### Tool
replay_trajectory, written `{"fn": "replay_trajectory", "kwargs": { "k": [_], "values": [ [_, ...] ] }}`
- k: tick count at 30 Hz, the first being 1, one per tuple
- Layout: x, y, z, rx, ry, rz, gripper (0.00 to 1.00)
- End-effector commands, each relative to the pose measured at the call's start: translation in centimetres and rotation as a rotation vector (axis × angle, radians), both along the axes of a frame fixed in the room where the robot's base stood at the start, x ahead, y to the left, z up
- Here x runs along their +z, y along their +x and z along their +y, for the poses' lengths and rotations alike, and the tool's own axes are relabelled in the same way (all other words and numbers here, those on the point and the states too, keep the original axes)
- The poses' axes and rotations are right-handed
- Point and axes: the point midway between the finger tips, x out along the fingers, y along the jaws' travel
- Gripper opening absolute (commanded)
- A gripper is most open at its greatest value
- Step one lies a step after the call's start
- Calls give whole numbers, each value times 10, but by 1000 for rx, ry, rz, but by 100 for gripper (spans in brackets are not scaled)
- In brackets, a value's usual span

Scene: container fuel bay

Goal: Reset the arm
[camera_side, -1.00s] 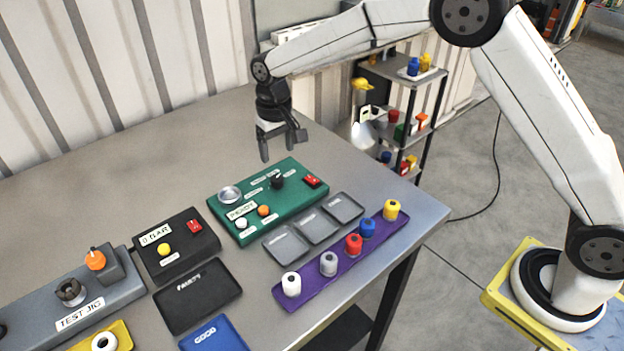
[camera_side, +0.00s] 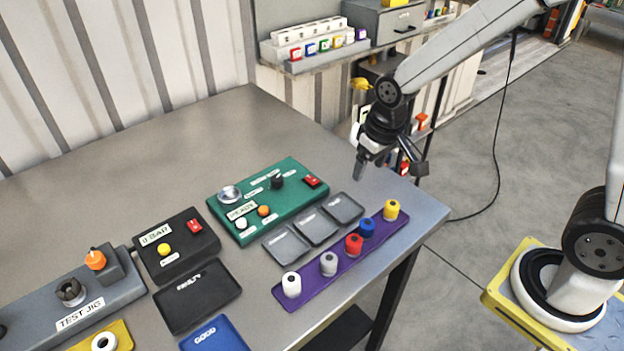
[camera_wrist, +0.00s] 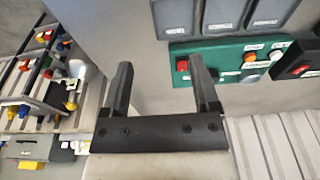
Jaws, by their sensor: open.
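My gripper (camera_side: 388,167) is open and empty, in the air above the right end of the table (camera_side: 262,128), beyond the yellow end of the purple rack. Its two fingers also show in the wrist view (camera_wrist: 165,84), apart with nothing between them. The green panel (camera_side: 308,203) lies on the table to the gripper's left and also shows in the wrist view (camera_wrist: 222,76). The purple rack (camera_side: 319,283) holds several coloured pegs, among them a yellow one (camera_side: 391,209) and a white one (camera_side: 291,284).
Three grey trays (camera_side: 317,225) lie between panel and rack. A black box (camera_side: 184,262), black tray (camera_side: 214,303), blue tray (camera_side: 228,340) and test jig (camera_side: 40,317) stand at left. A wall shelf (camera_side: 314,62) is behind; a shelving unit stands behind my gripper. The back of the table is clear.

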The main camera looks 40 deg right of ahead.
Motion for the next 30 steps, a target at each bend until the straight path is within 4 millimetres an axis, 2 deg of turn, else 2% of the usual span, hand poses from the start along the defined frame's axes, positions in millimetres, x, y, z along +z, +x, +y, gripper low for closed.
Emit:
{"fn": "replay_trajectory", "kwargs": {
  "k": [1, 6, 12, 17, 30],
  "values": [
    [-1, -13, -4, -1, -1, -8, 78],
    [-6, -51, -15, 1, -5, -37, 78],
    [-11, -78, -21, 2, -10, -57, 78],
    [-13, -84, -22, 4, -11, -61, 78],
    [-13, -84, -22, 4, -11, -60, 78]
  ]
}}
